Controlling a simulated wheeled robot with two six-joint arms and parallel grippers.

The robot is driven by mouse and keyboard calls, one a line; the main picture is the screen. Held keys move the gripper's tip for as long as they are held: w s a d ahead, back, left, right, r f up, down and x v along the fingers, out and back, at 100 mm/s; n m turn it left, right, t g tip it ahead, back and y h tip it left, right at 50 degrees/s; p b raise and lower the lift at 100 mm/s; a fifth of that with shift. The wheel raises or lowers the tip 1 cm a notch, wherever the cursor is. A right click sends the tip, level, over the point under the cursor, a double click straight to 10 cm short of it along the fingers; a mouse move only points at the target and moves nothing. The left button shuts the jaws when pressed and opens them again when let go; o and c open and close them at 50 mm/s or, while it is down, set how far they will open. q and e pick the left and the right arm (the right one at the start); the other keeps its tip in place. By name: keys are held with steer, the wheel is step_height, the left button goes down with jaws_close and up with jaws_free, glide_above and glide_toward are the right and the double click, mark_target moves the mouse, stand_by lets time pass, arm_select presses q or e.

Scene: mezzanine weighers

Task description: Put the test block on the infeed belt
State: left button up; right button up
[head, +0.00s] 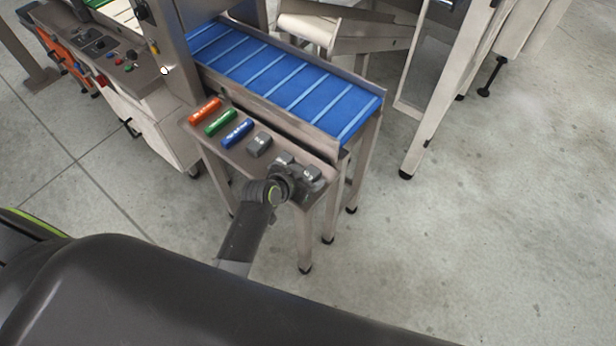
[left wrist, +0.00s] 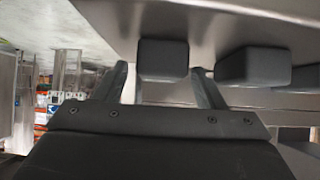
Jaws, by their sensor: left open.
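Several small dark grey blocks stand in a row on a narrow shelf (head: 222,143) beside the infeed belt (head: 290,84), a blue belt with pale cross strips. One grey block (head: 259,145) stands clear of my arm. Another grey block (head: 283,159) and the end one (head: 312,173) are close to my left gripper (head: 298,180), which partly hides them. In the left wrist view the open left gripper (left wrist: 163,80) has a grey block (left wrist: 162,57) between its fingers, with gaps showing on both sides. A second block (left wrist: 253,66) is just right of the fingers. My right gripper is not in view.
Orange (head: 204,110), green (head: 220,122) and blue (head: 237,132) rods lie on the same shelf. The belt has a raised metal side rail (head: 268,108) facing the shelf. A control panel (head: 107,58) stands at the left. The belt's visible surface is empty.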

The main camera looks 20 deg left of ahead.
arm_select(q)
steer(key=shift+w+d+f, duration=0.15)
steer(key=shift+w+f, duration=0.15)
steer(key=shift+w, duration=0.05)
steer(key=shift+c, duration=0.4)
steer(key=c, duration=1)
steer(key=shift+c, duration=0.3)
steer(key=shift+r, duration=0.15)
